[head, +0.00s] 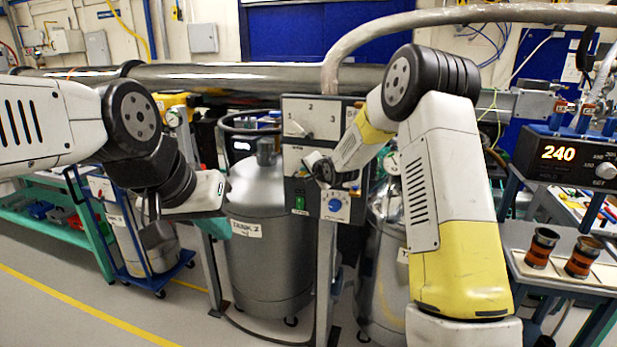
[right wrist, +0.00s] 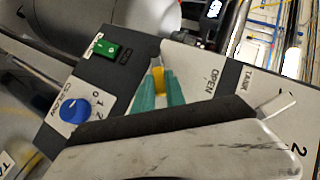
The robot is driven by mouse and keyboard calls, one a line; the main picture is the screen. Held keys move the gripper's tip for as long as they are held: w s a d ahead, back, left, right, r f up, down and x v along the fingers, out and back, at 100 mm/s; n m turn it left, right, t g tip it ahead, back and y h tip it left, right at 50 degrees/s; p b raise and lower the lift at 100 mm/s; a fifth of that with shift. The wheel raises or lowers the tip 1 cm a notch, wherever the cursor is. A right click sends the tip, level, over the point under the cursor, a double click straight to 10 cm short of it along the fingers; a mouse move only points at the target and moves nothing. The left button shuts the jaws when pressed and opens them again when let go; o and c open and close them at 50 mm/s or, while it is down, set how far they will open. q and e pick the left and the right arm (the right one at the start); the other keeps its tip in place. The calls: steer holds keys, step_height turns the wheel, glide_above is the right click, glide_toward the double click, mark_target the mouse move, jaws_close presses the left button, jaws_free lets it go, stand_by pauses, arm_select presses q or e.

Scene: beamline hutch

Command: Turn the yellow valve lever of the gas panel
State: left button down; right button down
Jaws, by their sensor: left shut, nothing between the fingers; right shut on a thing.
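The gas panel (head: 320,112) stands upright in the middle of the head view, with a selector marked 1, 2 and 3 on its upper part. The right wrist view shows the yellow valve lever (right wrist: 158,80) on the panel face (right wrist: 197,70), beside the word OPEN. My right gripper (right wrist: 159,88) is shut on this lever, with one teal finger on each side. In the head view my right wrist covers this part of the panel, and the lever cannot be made out. My left gripper (head: 214,228) is shut and empty, left of the panel, apart from it.
A green switch (right wrist: 107,48) and a blue knob (right wrist: 74,109) sit close to the lever. A grey tank (head: 268,265) stands behind the panel's left side. A steel pipe (head: 230,77) runs across above. A table with a 240 display (head: 560,153) is at right.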

mark_target(297, 163)
steer(key=a+r+n+h, duration=0.1)
steer(key=a+r+n+g+h, duration=0.1)
steer(key=h, duration=0.1)
steer(key=shift+w+a+g, duration=0.1)
steer(key=shift+w+g, duration=0.1)
steer(key=shift+g, duration=0.1)
steer(key=shift+w+a+r+n+g+h, duration=0.15)
steer(key=shift+a+n+g+h, duration=0.15)
steer(key=shift+n+h, duration=0.25)
steer(key=shift+w+a+r+n+g+h, duration=0.15)
steer(key=shift+a+n+g+h, duration=0.2)
steer(key=shift+h, duration=0.3)
steer(key=shift+w+a+n+g+h, duration=0.2)
steer(key=shift+a+n+g+h, duration=0.25)
steer(key=shift+h, duration=0.55)
steer(key=c, duration=1.4)
jaws_free()
